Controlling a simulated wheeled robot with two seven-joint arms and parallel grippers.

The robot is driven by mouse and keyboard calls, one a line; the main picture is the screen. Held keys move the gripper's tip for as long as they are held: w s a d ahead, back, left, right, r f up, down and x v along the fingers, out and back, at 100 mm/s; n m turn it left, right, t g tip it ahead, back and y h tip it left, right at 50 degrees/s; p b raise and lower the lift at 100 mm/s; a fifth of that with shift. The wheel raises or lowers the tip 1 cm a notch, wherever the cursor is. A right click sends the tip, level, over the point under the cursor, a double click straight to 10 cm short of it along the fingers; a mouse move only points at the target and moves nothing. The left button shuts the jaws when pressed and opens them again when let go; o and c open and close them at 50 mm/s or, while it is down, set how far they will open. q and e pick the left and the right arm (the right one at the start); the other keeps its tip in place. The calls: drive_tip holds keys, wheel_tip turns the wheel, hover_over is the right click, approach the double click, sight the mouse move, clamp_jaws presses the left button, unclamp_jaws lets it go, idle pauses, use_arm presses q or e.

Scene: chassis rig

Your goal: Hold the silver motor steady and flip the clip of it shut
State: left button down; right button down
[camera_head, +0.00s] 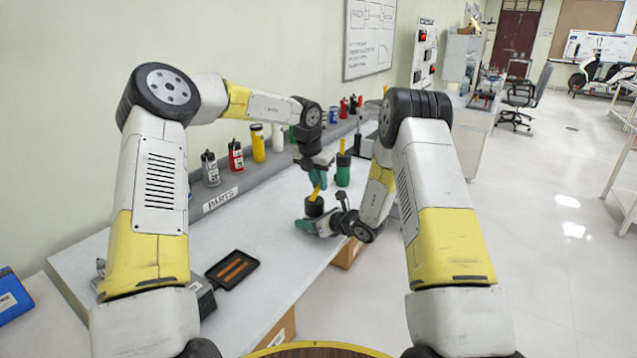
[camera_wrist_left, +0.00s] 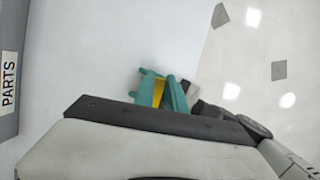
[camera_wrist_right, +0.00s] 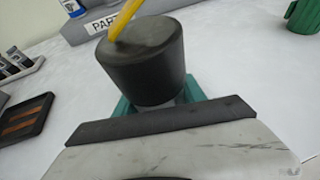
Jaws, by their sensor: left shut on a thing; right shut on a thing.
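The motor (camera_head: 314,208) shows as a dark, near-black cylinder near the table's right edge; it fills the middle of the right wrist view (camera_wrist_right: 142,60). Little silver shows; its lower part is hidden by my right gripper. My right gripper (camera_head: 312,227) is shut on the motor low down, from the side. The yellow clip (camera_head: 315,192) rises at a tilt from the motor's top, also seen in the right wrist view (camera_wrist_right: 124,18). My left gripper (camera_head: 319,180), pointing down above the motor, is shut on the clip, with yellow between its teal fingers in the left wrist view (camera_wrist_left: 158,93).
A green motor with a raised yellow clip (camera_head: 343,170) stands just behind, on the white table (camera_head: 262,222). A black tray (camera_head: 232,270) lies at the front left. A grey parts shelf (camera_head: 222,190) with several coloured canisters runs along the wall. The table between tray and motor is clear.

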sight(317, 189)
use_arm(q)
drive_tip(key=shift+w+d+f+g+y, duration=0.15)
drive_tip(key=shift+w+f+g+y, duration=0.3)
drive_tip(key=shift+g, duration=0.45)
drive_tip(key=shift+s, duration=0.1)
drive_tip(key=c, duration=1.4)
unclamp_jaws()
drive_tip(key=shift+o, duration=0.2)
drive_tip(key=shift+r, duration=0.1)
wheel_tip(317, 189, up, 12)
drive_tip(key=s, duration=0.1)
drive_tip(key=shift+s+a+f, duration=0.2)
drive_tip(key=shift+s+a, duration=0.05)
drive_tip(key=shift+a, duration=0.15)
